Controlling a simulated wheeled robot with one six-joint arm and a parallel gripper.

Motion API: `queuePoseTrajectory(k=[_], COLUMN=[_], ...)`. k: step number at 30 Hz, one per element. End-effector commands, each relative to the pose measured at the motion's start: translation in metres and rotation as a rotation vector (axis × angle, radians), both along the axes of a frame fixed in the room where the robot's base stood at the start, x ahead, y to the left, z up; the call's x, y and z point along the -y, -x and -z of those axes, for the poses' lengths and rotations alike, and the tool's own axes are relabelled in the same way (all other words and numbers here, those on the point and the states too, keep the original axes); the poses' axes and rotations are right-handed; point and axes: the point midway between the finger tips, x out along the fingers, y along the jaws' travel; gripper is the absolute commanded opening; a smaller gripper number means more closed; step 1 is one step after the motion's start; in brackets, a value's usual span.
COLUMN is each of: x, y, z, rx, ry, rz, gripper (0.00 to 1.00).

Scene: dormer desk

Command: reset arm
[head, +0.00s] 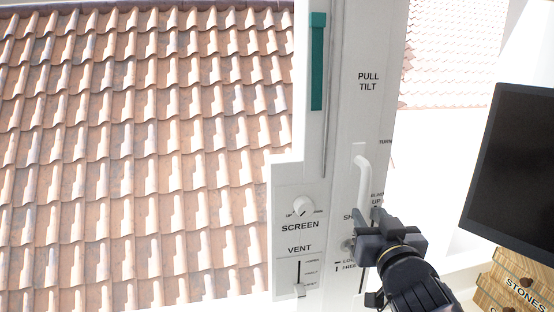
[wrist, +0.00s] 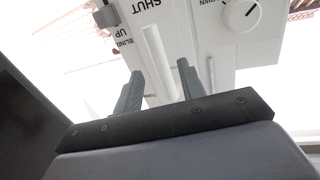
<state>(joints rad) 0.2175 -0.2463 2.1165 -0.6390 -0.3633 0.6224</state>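My gripper (head: 367,213) is in front of the white window frame (head: 345,130), near the lower end of the white lever handle (head: 362,180). In the wrist view my gripper (wrist: 160,70) has its two dark fingers apart. The white handle (wrist: 157,50) shows in the gap between them, touching neither finger as far as I can see. How deep the handle lies relative to the fingertips I cannot tell. My gripper and wrist hide part of the frame's lower labels.
A green strip (head: 317,60) is higher up. A dark monitor (head: 515,165) and a wooden box marked STONES (head: 520,285) stand at the right.

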Motion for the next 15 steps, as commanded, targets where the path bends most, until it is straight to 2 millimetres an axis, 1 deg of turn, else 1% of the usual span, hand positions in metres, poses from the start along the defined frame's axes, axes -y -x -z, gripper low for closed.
queuePoseTrajectory(k=[1, 3, 9, 15], x=[-0.001, 0.0, 0.0, 0.0], y=[-0.008, -0.018, -0.044, -0.06], z=[0.002, 0.001, 0.001, 0.0], rx=[-0.002, -0.001, -0.001, -0.001], ry=[0.0, 0.0, -0.001, 0.002], rz=[-0.002, -0.002, -0.002, -0.001], gripper=[0.38, 0.38, 0.38, 0.38])
